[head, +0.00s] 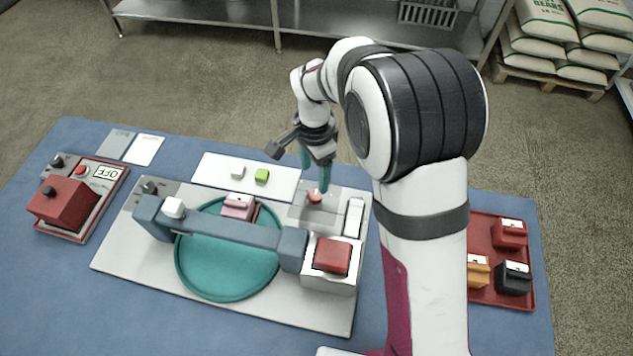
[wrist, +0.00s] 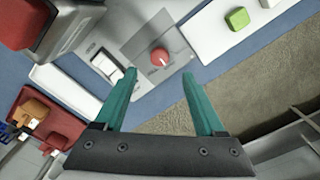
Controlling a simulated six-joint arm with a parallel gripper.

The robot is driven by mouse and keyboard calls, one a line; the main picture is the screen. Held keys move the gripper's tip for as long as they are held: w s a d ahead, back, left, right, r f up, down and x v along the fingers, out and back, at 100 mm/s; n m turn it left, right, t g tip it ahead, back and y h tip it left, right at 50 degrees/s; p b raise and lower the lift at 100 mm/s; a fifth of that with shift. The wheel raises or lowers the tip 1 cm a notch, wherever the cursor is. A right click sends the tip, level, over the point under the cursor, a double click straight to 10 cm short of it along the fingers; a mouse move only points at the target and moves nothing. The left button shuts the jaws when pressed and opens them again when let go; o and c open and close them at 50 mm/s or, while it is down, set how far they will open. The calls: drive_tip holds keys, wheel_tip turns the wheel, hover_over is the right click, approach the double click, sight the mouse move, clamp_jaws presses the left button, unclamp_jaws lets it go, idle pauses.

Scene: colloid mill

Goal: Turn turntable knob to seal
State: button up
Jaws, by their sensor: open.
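The machine is a light grey base plate (head: 130,254) with a round teal turntable (head: 225,282) and a blue-grey bar (head: 230,236) across it. A round red knob (head: 315,196) with a pale pointer mark sits on a grey panel at the plate's back right. The knob also shows in the wrist view (wrist: 160,57). My gripper (head: 315,172) has teal fingers and points down just above the red knob. In the wrist view, its fingers (wrist: 159,76) are apart and empty, and the knob appears between and slightly beyond their tips. Any lettering by the knob is too small to read.
A white rocker switch (head: 354,217) and a red-topped block (head: 332,256) stand near the knob. A dark knob (head: 149,187) is at the plate's back left. A white tray (head: 217,164) holds a white and a green block (head: 261,176). A red tray (head: 532,272) holds coloured blocks.

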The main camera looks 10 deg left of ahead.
sight(315, 195)
wheel_tip(315, 195, down, 8)
drive_tip(key=shift+r, duration=0.1)
clamp_jaws()
idle(0.4)
